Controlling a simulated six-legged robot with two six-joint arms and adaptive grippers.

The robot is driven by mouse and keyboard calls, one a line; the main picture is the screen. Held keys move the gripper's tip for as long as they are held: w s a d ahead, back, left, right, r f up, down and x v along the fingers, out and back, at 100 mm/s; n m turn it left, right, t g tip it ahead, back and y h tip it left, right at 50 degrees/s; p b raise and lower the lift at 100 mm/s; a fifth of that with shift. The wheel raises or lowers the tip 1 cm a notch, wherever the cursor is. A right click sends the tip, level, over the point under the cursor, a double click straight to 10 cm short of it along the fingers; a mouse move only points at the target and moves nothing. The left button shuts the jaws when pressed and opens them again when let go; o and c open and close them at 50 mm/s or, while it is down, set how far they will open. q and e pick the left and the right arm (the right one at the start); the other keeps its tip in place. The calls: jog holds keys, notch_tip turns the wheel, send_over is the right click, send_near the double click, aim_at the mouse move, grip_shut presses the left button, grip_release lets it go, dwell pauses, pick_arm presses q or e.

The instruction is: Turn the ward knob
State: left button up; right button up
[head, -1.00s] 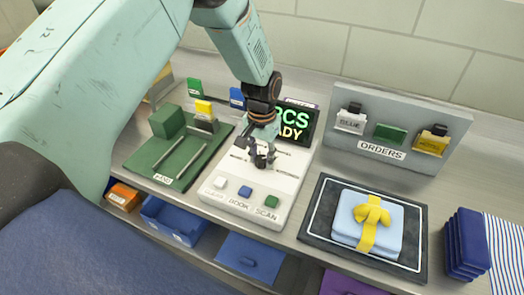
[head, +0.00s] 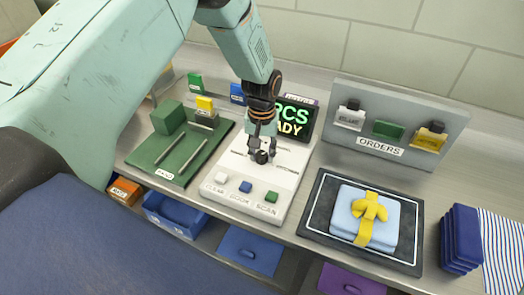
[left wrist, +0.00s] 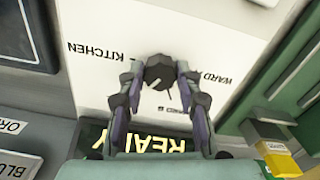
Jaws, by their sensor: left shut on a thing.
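The ward knob (head: 261,157) is a small black dial on the white console (head: 234,206). In the left wrist view the black knob (left wrist: 159,71) has a light mark on its face. The words KITCHEN and WARD are printed on either side of it, upside down in that view. My left gripper (head: 262,150) points down at the console with one finger on each side of the knob. The left wrist view also shows both fingers (left wrist: 160,80) closed around the knob. My right gripper is not in view.
A lit screen (head: 293,118) stands behind the console. A green board (head: 150,158) with two rods lies to its left. To its right are a grey ORDERS rack (head: 345,97) and a dark mat (head: 315,205) with a folded blue item tied in yellow (head: 347,210).

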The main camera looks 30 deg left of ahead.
aim_at(262, 154)
pick_arm(q)
jog(key=shift+w+r, duration=0.25)
jog(key=o, duration=1.1)
jog(key=shift+s, duration=0.25)
jog(key=shift+o, duration=0.2)
jog(key=shift+f, duration=0.1)
jog(key=shift+w+r, duration=0.1)
jog(key=shift+r, duration=0.1)
notch_tip(262, 154, up, 12)
jog(key=shift+f, duration=0.2)
